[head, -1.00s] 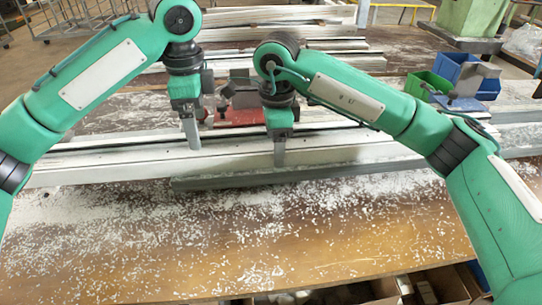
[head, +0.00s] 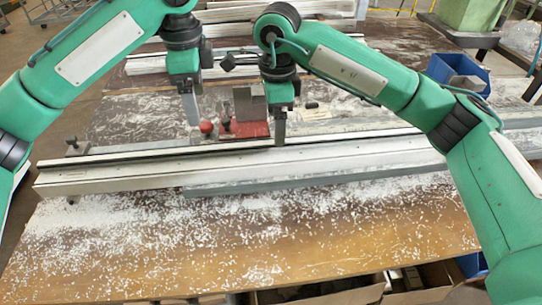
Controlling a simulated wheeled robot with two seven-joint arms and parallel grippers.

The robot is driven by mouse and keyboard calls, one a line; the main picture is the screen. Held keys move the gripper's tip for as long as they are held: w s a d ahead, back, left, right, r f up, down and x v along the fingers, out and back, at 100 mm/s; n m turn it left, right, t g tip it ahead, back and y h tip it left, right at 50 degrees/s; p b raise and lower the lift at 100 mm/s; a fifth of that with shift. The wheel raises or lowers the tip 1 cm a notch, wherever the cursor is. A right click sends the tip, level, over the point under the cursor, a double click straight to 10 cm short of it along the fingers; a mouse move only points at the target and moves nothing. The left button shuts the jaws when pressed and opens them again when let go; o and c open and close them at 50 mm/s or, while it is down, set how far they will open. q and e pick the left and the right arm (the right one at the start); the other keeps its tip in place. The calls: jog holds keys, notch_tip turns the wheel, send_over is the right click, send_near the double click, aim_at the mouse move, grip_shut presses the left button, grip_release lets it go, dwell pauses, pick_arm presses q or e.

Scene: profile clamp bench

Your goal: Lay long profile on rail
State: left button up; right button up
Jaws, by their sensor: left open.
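A long pale bar (head: 110,180) runs across the bench in the head view, with a dark groove line along its upper back edge. A lower grey bar (head: 300,180) lies along its front, from the middle to the right. I cannot tell for sure which surface is the long profile and which is the rail. My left gripper (head: 191,110) is open and empty, raised above and behind the bar, apart from it. My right gripper (head: 280,132) points down with its tip at the bar's back edge. Its fingers overlap, so its opening and any contact are hidden.
A red clamp block (head: 245,129) with a grey plate and red knob stands behind the bar, close to both grippers. A blue bin (head: 458,74) stands at the back right. The front of the bench (head: 240,245) is clear apart from white chips.

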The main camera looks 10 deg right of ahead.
notch_tip(320, 180, up, 20)
jog(key=p, duration=1.8)
jog(key=shift+f+p, duration=0.2)
jog(key=shift+p, duration=0.15)
